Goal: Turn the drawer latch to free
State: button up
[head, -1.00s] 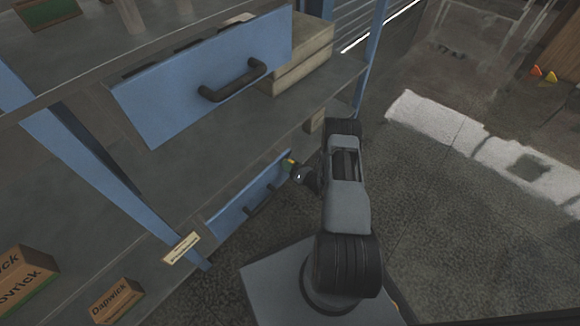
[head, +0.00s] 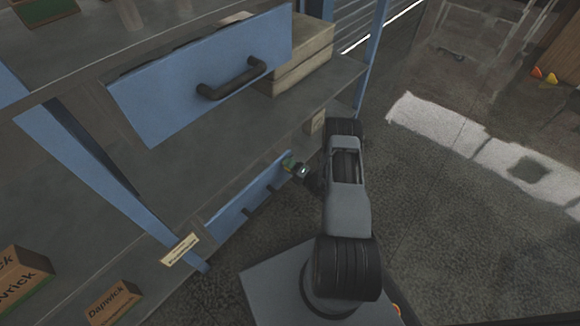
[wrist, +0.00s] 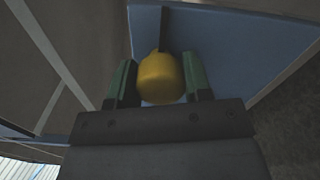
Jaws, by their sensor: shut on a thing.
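The yellow latch knob (wrist: 158,76) sits on the blue drawer front (wrist: 228,45) in the wrist view. My gripper (wrist: 160,84) has one green finger on each side of the knob and is shut on it. In the head view the lower drawer front (head: 232,216) is low on the shelving, and my gripper (head: 291,163) is at its right end. The knob is hidden there by the fingers. I cannot tell the latch's angle from the head view.
The larger upper drawer (head: 190,85) with a dark handle (head: 232,80) is above and left of my arm. A tan labelled tag (head: 180,250) is left of the lower drawer. Brown boxes (head: 112,303) stand lower left.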

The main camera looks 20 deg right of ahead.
jog(key=shift+w+r, duration=0.1)
dwell(0.3)
jog(key=o, duration=0.9)
